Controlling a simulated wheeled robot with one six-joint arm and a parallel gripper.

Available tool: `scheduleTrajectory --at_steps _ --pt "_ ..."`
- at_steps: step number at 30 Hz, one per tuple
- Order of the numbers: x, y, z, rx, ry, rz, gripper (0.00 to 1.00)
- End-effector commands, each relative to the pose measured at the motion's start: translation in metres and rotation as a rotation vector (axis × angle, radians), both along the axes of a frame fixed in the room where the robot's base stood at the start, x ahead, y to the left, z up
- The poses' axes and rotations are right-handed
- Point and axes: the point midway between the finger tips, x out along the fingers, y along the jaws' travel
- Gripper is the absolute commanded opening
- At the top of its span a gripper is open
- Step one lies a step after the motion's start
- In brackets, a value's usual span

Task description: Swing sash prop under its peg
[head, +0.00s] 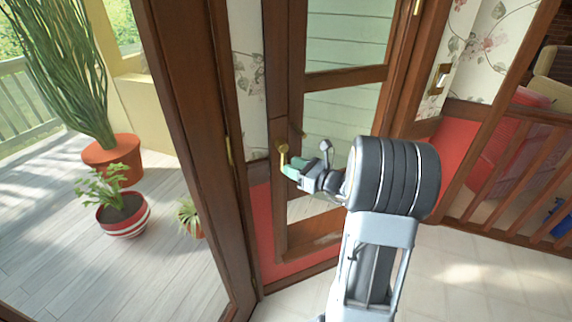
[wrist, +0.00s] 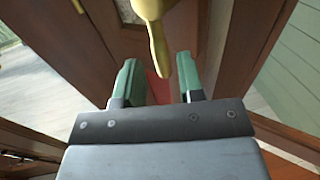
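A brass lever handle (head: 283,150) sits on the stile of a brown wooden glazed door (head: 281,95). It shows large in the wrist view (wrist: 153,12), its tapered end hanging down between the green fingers. My gripper (head: 288,168) is at the handle's lower end. In the wrist view my gripper (wrist: 157,78) is open, with a gap on both sides of the handle's tip. I cannot tell whether either finger touches it. I cannot make out a sash prop or a peg in either view.
A wooden post (head: 190,110) stands left of the door. Beyond it, a deck holds a terracotta pot (head: 112,157), a striped pot (head: 124,218) and a small plant (head: 189,215). A wooden railing (head: 510,170) is at right. The pale tiled floor (head: 480,275) is clear.

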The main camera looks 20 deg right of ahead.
Motion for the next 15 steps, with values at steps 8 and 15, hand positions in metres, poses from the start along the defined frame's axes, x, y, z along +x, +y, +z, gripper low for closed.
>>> scheduleTrajectory --at_steps 8,15 --pt "0.022 0.014 0.0 0.0 0.0 0.002 0.36" --pt "0.025 0.015 0.0 0.001 -0.001 0.0 0.36"
